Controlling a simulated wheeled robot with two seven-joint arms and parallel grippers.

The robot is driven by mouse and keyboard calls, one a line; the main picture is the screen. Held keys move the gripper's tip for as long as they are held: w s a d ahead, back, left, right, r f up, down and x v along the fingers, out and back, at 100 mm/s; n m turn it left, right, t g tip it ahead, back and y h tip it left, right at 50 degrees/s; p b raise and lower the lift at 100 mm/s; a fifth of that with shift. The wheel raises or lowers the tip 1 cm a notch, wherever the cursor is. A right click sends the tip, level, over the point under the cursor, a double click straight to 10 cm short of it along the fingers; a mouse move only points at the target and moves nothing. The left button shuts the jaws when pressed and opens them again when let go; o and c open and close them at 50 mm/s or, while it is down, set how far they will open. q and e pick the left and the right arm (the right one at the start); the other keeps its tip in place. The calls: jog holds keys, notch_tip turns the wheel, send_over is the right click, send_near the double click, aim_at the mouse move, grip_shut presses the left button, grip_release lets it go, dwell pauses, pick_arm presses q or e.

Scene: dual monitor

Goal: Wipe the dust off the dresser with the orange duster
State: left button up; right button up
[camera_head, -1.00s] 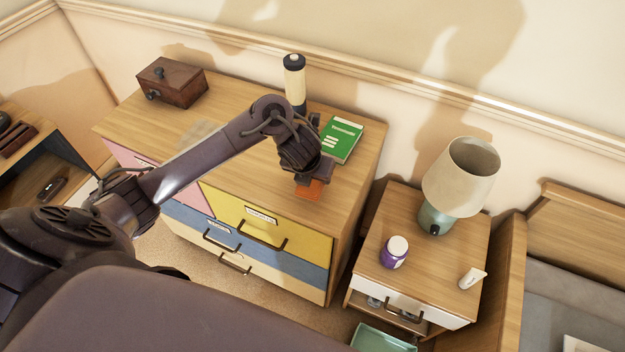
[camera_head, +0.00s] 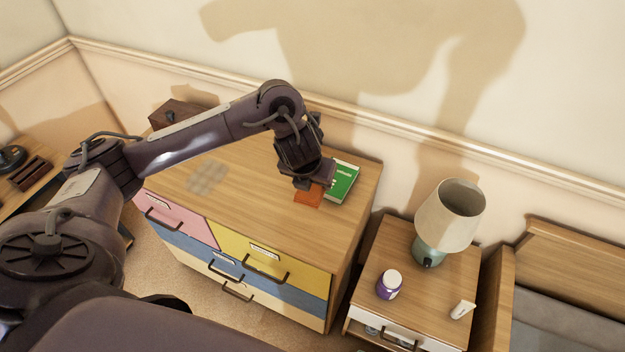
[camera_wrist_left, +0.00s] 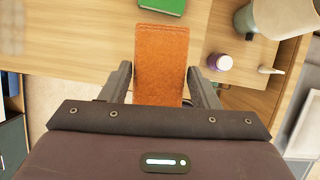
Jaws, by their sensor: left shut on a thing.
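The dresser (camera_head: 262,222) has a wooden top and pink, yellow and blue drawer fronts. A greyish dust patch (camera_head: 207,177) lies on the left part of its top; its edge also shows at the upper left of the left wrist view (camera_wrist_left: 12,28). My left gripper (camera_head: 312,184) is above the right part of the top, beside the green book. It is shut on the orange duster (camera_head: 309,196), which sticks out between the fingers in the left wrist view (camera_wrist_left: 161,62). I cannot tell whether the duster touches the top. My right gripper is not in view.
A green book (camera_head: 343,181) lies at the dresser's back right. A dark wooden box (camera_head: 176,112) stands at the back left, partly behind my arm. A nightstand (camera_head: 405,265) at right holds a lamp (camera_head: 450,215), a purple jar (camera_head: 389,284) and a white tube (camera_head: 462,310).

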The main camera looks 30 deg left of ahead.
pick_arm(q)
jog(key=shift+o, duration=1.1)
jog(key=shift+c, duration=0.7)
jog(key=shift+s+d+f+n+y+b, duration=0.1)
jog(key=shift+d+n+y+b, duration=0.1)
jog(key=shift+d+n, duration=0.35)
jog(key=shift+s+d+f+n+y+b, duration=0.1)
jog(key=shift+d+n+y+b, duration=0.2)
jog(key=shift+d, duration=0.35)
jog(key=s+d+f+n+g+y+b, duration=0.2)
jog(key=s+d+n+g+y+b, duration=0.15)
jog(key=d+n, duration=0.5)
jog(key=s+a+n+g+h+b, duration=0.2)
jog(key=s+n, duration=0.2)
jog(key=n, duration=0.8)
jog(key=s+a+n+g+h+b, duration=0.3)
jog(key=n, duration=0.9)
jog(key=shift+s+a, duration=0.15)
jog(key=shift+s, duration=0.25)
